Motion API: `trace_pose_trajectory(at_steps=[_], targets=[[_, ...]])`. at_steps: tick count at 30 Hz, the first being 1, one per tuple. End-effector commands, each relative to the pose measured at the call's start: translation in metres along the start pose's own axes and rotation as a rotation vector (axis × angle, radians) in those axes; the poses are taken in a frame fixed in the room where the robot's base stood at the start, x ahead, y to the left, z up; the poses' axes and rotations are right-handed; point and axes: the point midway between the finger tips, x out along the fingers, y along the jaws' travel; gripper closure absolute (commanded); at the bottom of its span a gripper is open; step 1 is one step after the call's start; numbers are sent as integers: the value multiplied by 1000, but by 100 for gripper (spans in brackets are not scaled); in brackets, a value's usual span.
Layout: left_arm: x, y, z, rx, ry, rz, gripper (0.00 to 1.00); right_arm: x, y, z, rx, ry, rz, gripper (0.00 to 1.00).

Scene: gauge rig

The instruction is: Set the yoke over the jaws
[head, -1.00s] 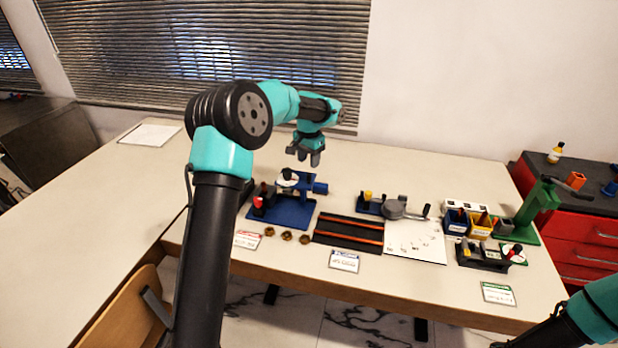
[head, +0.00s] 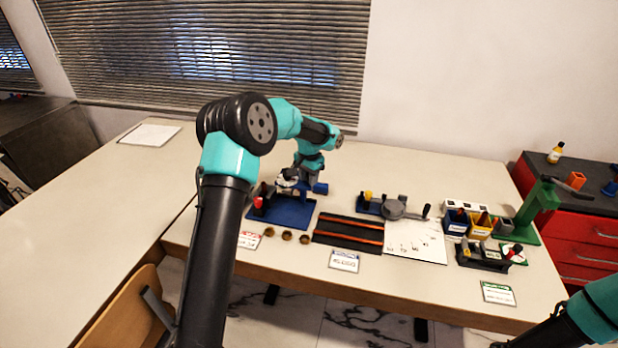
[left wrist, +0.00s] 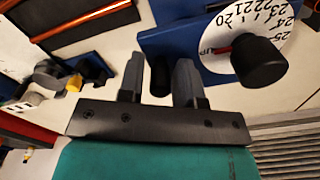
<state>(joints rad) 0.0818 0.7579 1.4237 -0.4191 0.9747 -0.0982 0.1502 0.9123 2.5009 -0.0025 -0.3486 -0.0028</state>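The blue rig (head: 290,214) stands on the table, with a white dial and dark parts on top; it also shows in the left wrist view (left wrist: 170,40). There its numbered dial (left wrist: 222,28) has a red pointer and a black knob (left wrist: 258,62). My left gripper (head: 303,186) is at the rig's back right side. In the left wrist view the gripper (left wrist: 160,78) is open, with a black cylinder (left wrist: 160,76) between its fingers and slim gaps at both sides. I cannot tell which parts are the yoke and the jaws. My right gripper is out of view.
A black tray with copper rods (head: 330,236) lies right of the rig, and brass rings (head: 286,236) lie in front. Farther right are a grey round fixture (head: 395,209), a white sheet (head: 428,250), small bins (head: 480,226) and a green stand (head: 535,210).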

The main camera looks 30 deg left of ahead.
Motion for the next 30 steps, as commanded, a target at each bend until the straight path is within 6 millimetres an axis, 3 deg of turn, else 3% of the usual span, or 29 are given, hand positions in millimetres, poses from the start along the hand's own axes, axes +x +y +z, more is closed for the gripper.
trace_pose_trajectory(at_steps=[9,20,23,30], targets=[[0,0,0,0,0,0,99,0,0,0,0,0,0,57],[0,-2,1,-1,0,0,100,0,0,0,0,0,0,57],[0,-10,5,-3,0,0,100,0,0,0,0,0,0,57],[-1,-60,30,-6,0,-1,100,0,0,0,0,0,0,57]])
